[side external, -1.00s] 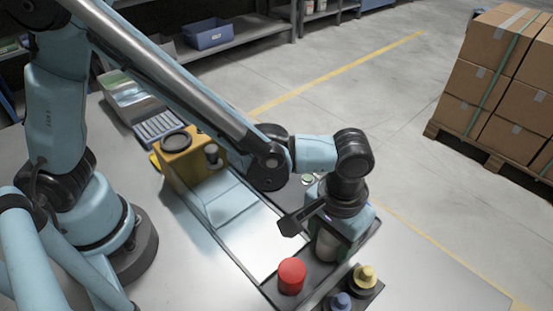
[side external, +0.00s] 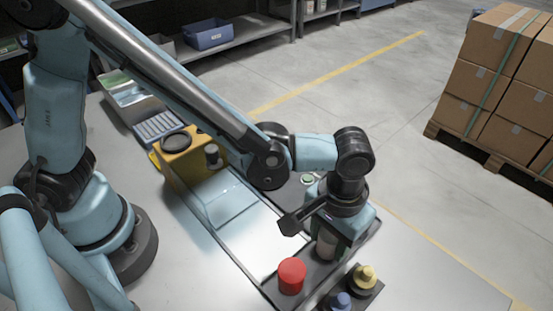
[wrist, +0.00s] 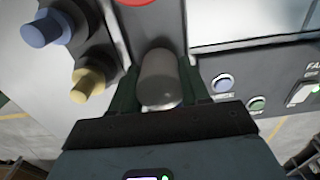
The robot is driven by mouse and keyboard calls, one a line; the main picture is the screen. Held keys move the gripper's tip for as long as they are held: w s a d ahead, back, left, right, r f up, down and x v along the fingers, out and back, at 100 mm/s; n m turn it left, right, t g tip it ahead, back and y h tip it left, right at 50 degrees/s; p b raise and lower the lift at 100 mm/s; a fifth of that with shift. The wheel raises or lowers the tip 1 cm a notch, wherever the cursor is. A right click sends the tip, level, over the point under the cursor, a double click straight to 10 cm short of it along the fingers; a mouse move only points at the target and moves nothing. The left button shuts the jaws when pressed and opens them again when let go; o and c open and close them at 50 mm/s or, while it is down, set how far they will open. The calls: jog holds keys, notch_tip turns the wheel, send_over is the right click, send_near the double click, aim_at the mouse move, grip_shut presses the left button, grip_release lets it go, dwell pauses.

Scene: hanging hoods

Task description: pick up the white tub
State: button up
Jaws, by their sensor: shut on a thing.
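The white tub (side external: 326,245) is a small pale cylinder, looking greyish in the shade, over the dark panel strip on the right of the bench. It also shows in the wrist view (wrist: 160,80), upright between the two dark green fingers. My gripper (side external: 330,238) is shut on the tub from above, one finger on each side of it. The palm hides part of the tub. I cannot tell whether its base touches the panel.
A red round button (side external: 291,275) is close in front of the tub. A yellow knob (side external: 364,277) and a blue knob (side external: 340,301) stand nearby. A bright glass panel (side external: 240,232) lies left, with a yellow box (side external: 182,160) beyond.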

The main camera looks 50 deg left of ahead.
jog(key=shift+r, duration=0.45)
notch_tip(320, 180, up, 3)
jog(key=shift+f, duration=0.2)
jog(key=s+d+r, duration=0.3)
jog(key=s+r, duration=0.4)
jog(key=s, duration=0.4)
jog(key=w+a+r+n, duration=0.2)
jog(key=w+a+n, duration=0.15)
jog(key=a, duration=0.55)
jog(key=w+a+r+n, duration=0.25)
jog(key=w+a, duration=0.25)
jog(key=a, duration=0.4)
jog(key=s+a+r+n, duration=0.1)
jog(key=s+a+n, duration=0.25)
jog(key=a, duration=0.55)
jog(key=s+a+r+n, duration=0.1)
jog(key=s+a+n, duration=0.25)
jog(key=a, duration=0.55)
jog(key=shift+f, duration=2.75)
jog(key=shift+f, duration=0.85)
